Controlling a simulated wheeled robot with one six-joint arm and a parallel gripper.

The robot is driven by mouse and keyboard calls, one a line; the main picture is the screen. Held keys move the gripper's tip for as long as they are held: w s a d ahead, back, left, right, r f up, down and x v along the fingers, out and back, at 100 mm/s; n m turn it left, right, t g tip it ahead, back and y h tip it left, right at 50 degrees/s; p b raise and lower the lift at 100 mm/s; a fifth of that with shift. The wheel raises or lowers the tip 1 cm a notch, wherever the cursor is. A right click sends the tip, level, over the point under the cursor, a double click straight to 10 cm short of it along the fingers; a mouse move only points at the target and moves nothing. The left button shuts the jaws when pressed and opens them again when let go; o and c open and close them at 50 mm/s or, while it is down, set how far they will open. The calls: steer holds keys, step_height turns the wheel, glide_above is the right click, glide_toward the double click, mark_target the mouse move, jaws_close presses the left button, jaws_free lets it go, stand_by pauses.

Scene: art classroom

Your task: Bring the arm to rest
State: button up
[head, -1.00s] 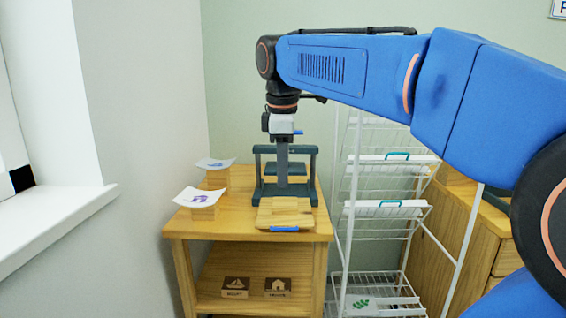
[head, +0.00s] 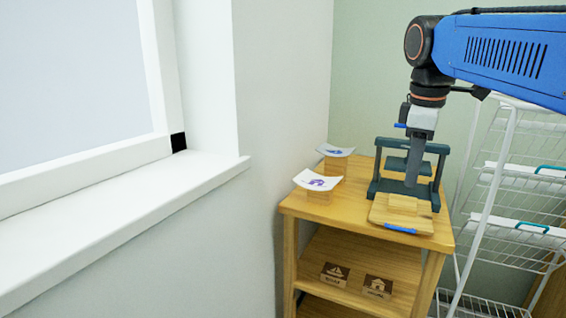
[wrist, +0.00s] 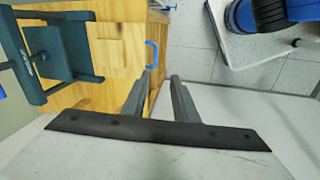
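My arm reaches in from the right of the head view. My gripper (head: 411,182) points down in front of a small dark press frame (head: 440,165) on a wooden cart (head: 300,207). In the wrist view the two grey fingers (wrist: 161,76) stand apart with nothing between them, so the gripper is open and empty. A wooden board with a blue handle (head: 385,212) lies at the press, close to the fingers. Whether the fingers touch anything is unclear.
Two printed sheets (head: 317,180) (head: 335,151) rest on wooden blocks at the cart's left. Two picture-marked blocks (head: 335,274) (head: 378,287) sit on its lower shelf. A white wire rack (head: 487,205) stands close on the right. A wall and window sill (head: 120,215) are at left.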

steer(key=s+a+f+m+t, duration=0.1)
steer(key=s+f+m, duration=0.2)
steer(key=s+f, duration=0.2)
steer(key=s+a+f+m+t, duration=0.1)
steer(key=s+f+m, duration=0.3)
steer(key=f, duration=0.8)
steer(key=s+f+m+y, duration=0.1)
steer(key=s+f+m, duration=0.2)
steer(key=s+f, duration=0.4)
step_height(320, 180, down, 2)
steer(key=shift+a+f+m+t, duration=0.2)
steer(key=shift+a+m+t, duration=0.2)
